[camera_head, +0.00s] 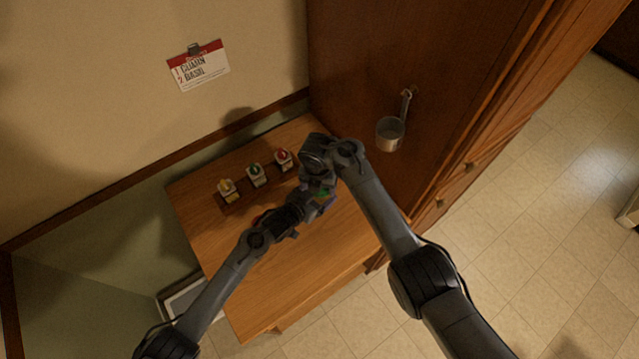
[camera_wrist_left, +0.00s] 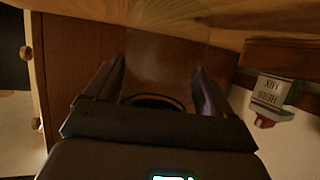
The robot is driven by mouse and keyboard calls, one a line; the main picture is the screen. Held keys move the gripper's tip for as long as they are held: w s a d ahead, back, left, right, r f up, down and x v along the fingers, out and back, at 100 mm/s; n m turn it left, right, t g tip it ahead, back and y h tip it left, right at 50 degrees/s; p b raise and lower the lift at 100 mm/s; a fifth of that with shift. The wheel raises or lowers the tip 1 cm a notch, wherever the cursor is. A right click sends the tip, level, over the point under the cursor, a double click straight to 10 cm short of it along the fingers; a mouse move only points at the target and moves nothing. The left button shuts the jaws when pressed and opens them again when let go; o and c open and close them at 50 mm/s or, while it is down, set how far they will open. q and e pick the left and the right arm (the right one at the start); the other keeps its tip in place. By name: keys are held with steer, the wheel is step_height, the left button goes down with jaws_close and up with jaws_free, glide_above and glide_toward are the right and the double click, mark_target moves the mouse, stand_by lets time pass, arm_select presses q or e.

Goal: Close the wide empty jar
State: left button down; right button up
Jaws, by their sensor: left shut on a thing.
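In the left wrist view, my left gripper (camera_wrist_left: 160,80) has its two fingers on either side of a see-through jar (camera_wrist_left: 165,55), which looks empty. A dark ring (camera_wrist_left: 155,101) with an amber edge shows between the fingers, near the palm; I cannot tell whether it is the jar's rim or a lid. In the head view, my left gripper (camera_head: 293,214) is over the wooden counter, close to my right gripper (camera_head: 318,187). The arms hide the jar there. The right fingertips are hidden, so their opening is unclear.
A rack (camera_head: 258,186) on the wooden counter (camera_head: 290,280) holds yellow-, green- and red-topped spice jars. The left wrist view shows a jar labelled HERB MIX (camera_wrist_left: 270,95). Partly hidden coloured items lie under the arms. A metal cup (camera_head: 390,134) hangs on the cabinet. The counter's front is clear.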

steer(key=o, duration=0.4)
steer(key=shift+s+f, duration=0.15)
steer(key=shift+f, duration=0.05)
steer(key=shift+c, duration=0.2)
steer(key=shift+r, duration=0.1)
steer(key=shift+r, duration=0.1)
steer(key=shift+a+r, duration=0.15)
steer(key=shift+r, duration=2.1)
steer(key=shift+c, duration=0.2)
